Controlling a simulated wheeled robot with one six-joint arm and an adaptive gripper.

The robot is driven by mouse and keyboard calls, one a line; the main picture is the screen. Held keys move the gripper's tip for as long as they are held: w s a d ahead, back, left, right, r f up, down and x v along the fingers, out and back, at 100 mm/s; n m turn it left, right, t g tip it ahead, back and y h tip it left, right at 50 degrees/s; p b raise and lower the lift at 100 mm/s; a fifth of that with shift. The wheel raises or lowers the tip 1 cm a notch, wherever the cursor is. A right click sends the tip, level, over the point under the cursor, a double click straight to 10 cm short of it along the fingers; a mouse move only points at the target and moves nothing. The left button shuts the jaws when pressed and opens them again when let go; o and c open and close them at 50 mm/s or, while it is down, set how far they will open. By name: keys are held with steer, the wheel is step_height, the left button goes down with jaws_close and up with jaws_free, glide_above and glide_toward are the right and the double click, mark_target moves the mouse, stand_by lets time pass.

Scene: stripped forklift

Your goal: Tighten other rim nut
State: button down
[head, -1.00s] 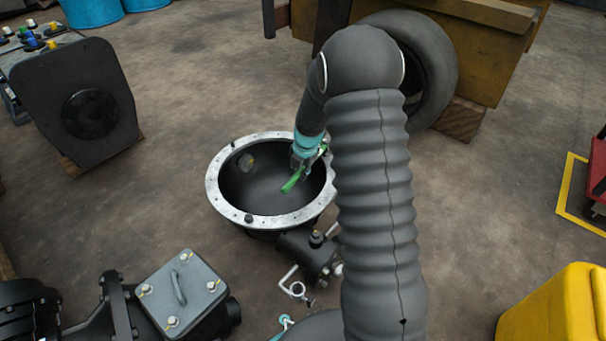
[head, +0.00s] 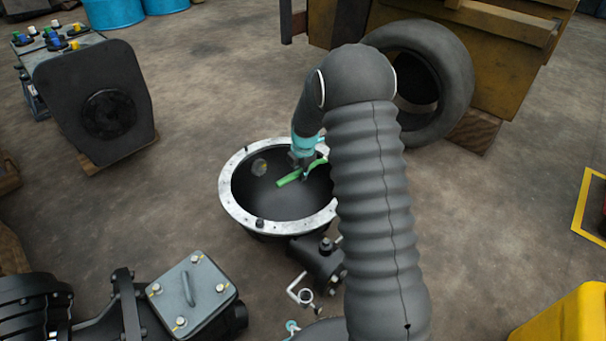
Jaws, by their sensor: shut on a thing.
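The round black housing has a bright metal rim (head: 233,207) with small holes and sits on the floor at the picture's middle. One dark rim nut (head: 260,223) stands on the front of the rim. My gripper (head: 303,163) is above the far right part of the bowl, pointing down. It is shut on a green wrench (head: 289,179). One end of the wrench reaches out left over the bowl's hollow. Its other end runs right toward the rim, where my arm hides much of the rim. I cannot tell whether the wrench is on a nut there.
A square-topped valve block (head: 190,294) lies at front left, with a black fitting (head: 322,262) near the bowl. A tyre (head: 455,85) leans at the back right. A dark panel (head: 95,105) stands left. A yellow container (head: 570,315) is front right. Floor left of the bowl is clear.

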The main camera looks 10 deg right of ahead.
steer(key=shift+s+d+n+b, duration=0.2)
steer(key=shift+s+n+b, duration=0.1)
steer(key=shift+s, duration=0.1)
steer(key=shift+r, duration=0.15)
